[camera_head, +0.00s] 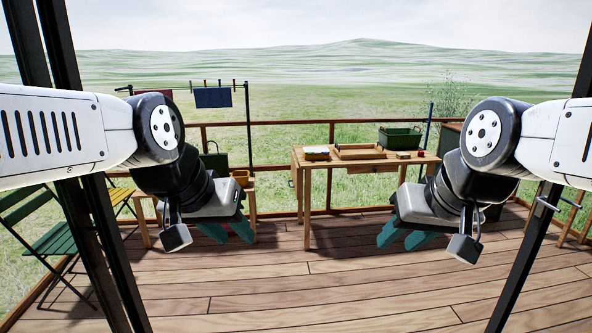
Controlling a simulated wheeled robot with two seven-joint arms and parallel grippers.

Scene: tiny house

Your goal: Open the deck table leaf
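The wooden deck table (315,164) stands across the deck at the railing, slightly right of centre. A narrow upright wooden part (298,190) shows at its left end; I cannot tell whether this is the folded leaf or a leg. No raised leaf shows beside the tabletop. My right gripper (404,239) hangs in front of the table's right part, also open and empty. Both are clear of the table, and my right arm hides its lower right side.
A wooden tray (361,152), a green crate (400,138) and small items stand on the table. A yellow container (240,177) sits left of it. A green folding chair (58,240) stands at far left. Dark posts flank my view. The middle deck floor (300,285) is clear.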

